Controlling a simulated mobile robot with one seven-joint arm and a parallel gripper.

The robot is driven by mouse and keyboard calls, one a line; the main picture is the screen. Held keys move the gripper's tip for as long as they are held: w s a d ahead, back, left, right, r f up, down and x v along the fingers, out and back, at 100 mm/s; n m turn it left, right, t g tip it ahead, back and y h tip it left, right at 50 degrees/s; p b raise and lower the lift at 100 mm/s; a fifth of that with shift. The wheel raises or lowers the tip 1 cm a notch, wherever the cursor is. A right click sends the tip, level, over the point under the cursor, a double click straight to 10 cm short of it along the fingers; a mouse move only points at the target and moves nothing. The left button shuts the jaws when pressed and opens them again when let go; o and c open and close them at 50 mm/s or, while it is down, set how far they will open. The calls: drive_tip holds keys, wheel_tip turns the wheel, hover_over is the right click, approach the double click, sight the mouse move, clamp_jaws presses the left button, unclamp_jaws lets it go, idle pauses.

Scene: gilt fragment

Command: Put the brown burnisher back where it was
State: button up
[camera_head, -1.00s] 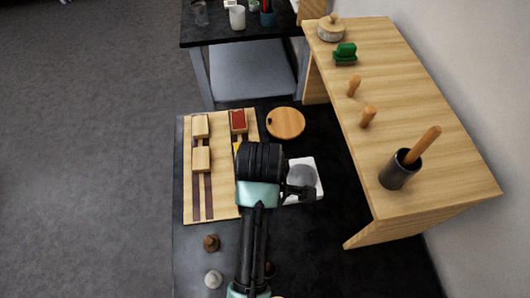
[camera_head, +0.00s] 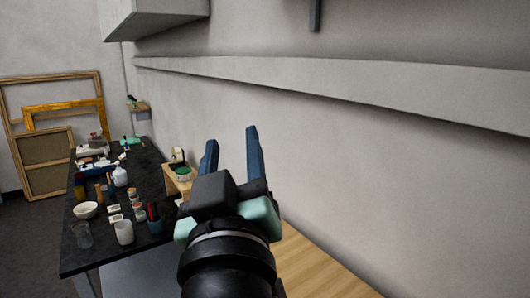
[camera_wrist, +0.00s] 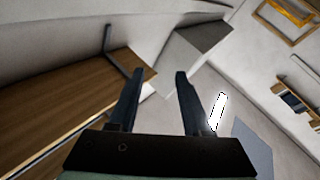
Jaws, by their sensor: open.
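My gripper (camera_head: 231,140) is raised in front of the wall, its two dark fingers apart and nothing between them. In the wrist view the gripper (camera_wrist: 165,75) also shows open and empty. I cannot make out the brown burnisher in either current view. The wooden bench (camera_head: 325,268) runs along the wall, partly hidden behind my arm.
A dark table (camera_head: 72,262) at left holds a white bowl (camera_head: 85,210), a white cup (camera_head: 124,232) and several small items. A green brush (camera_head: 183,173) sits at the bench's far end. A wall ledge (camera_head: 330,80) runs above. Frames (camera_head: 45,165) lean at back left.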

drive_tip(key=s+d+r+m+t+h, duration=0.1)
drive_tip(key=s+d+r+m+t, duration=0.1)
drive_tip(key=s+r, duration=0.3)
drive_tip(key=s+d+r+m+t, duration=0.1)
drive_tip(key=s+r+m+t, duration=0.2)
drive_tip(key=r, duration=0.5)
drive_tip(key=shift+s+d+r+t+h, duration=0.35)
drive_tip(key=shift+s+t, duration=0.25)
drive_tip(key=shift+s, duration=0.6)
wheel_tip(320, 180, down, 9)
drive_tip(key=b, duration=0.9)
drive_tip(key=shift+f, duration=0.15)
drive_tip(key=shift+a, duration=0.1)
